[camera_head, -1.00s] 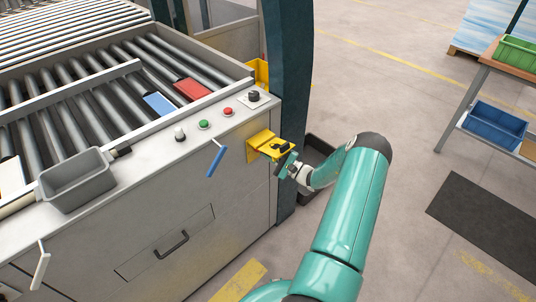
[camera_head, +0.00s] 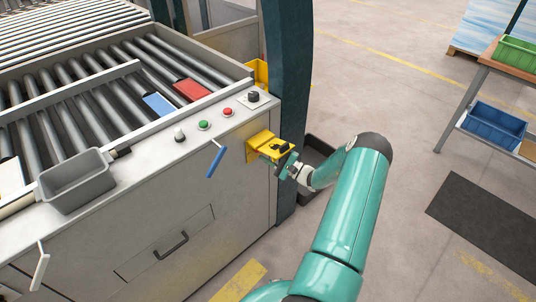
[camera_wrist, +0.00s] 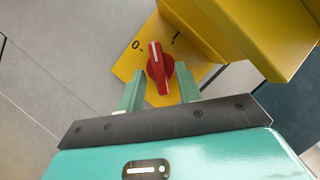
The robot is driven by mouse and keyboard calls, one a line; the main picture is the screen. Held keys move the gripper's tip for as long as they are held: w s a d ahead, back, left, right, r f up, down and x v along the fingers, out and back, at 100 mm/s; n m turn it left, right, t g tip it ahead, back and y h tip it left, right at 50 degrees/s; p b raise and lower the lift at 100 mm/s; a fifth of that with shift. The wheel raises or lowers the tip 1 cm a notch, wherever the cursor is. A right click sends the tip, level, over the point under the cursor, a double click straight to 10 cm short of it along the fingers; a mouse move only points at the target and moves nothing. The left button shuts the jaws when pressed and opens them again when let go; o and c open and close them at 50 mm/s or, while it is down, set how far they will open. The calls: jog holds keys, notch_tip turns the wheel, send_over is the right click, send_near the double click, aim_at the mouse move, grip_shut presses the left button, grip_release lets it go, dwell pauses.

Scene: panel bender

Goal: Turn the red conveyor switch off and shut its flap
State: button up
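The red conveyor switch (camera_wrist: 158,66) sits on a yellow plate (camera_wrist: 126,66) in the wrist view. The white line on its handle points up in the picture, between the 0 mark and the other mark. The yellow flap (camera_wrist: 272,38) stands open at the upper right of the switch. My gripper (camera_wrist: 160,76) is open, with one green finger on each side of the switch's lower part; I cannot tell whether they touch it. In the head view, my gripper (camera_head: 287,163) is at the yellow switch box (camera_head: 262,143), and the switch is hidden.
A blue-handled lever (camera_head: 215,162) hangs left of the switch box. Green (camera_head: 204,125) and red (camera_head: 228,112) buttons and a black knob (camera_head: 253,96) are on the panel above. A dark bin (camera_head: 318,155) stands on the floor behind my wrist.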

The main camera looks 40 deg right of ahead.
jog(key=v, duration=1.3)
jog(key=shift+s, duration=0.2)
jog(key=shift+o, duration=0.4)
jog(key=shift+d, duration=0.1)
